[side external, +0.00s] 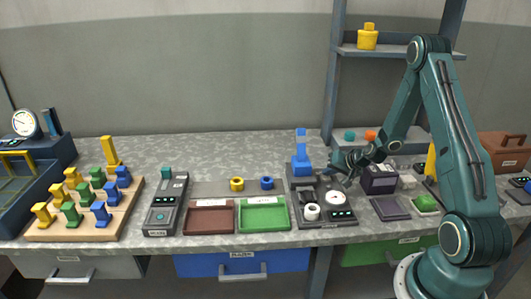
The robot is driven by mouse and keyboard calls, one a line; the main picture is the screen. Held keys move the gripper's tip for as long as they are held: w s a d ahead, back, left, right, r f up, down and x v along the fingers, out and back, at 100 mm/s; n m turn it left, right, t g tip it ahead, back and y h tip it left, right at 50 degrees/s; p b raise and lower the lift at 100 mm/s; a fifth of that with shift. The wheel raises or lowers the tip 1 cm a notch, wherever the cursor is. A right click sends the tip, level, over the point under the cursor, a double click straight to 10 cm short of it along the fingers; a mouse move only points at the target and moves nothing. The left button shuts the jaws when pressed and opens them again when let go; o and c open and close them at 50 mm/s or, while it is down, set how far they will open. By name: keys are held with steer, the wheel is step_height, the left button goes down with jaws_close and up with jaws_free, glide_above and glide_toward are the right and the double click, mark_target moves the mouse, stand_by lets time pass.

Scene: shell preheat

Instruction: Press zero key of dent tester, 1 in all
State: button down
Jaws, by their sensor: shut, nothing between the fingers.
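My gripper (348,181) is at the end of the teal arm, right of centre, with its fingers shut and empty. It points down over the back right of a dark bench device (324,222). This device carries a blue upright piece (301,168), a white ring (312,212), a white disc (336,197) and a small lit display (342,215). Whether the fingertips touch it, I cannot tell. Another dark instrument (165,207) with a lit panel stands farther left. I cannot read which device is the dent tester, and no zero key can be made out.
A dark box (380,184) stands close right of my gripper. A red tray (211,220) and a green tray (264,217) lie left of the device. A wooden board (75,231) with yellow, green and blue pieces is at far left. A shelf post (334,75) rises behind.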

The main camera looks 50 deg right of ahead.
mark_target(328, 179)
steer(key=shift+f, duration=0.4)
stand_by(0.5)
steer(key=shift+r, duration=0.85)
steer(key=shift+r, duration=0.1)
stand_by(0.3)
steer(key=shift+r, duration=2.45)
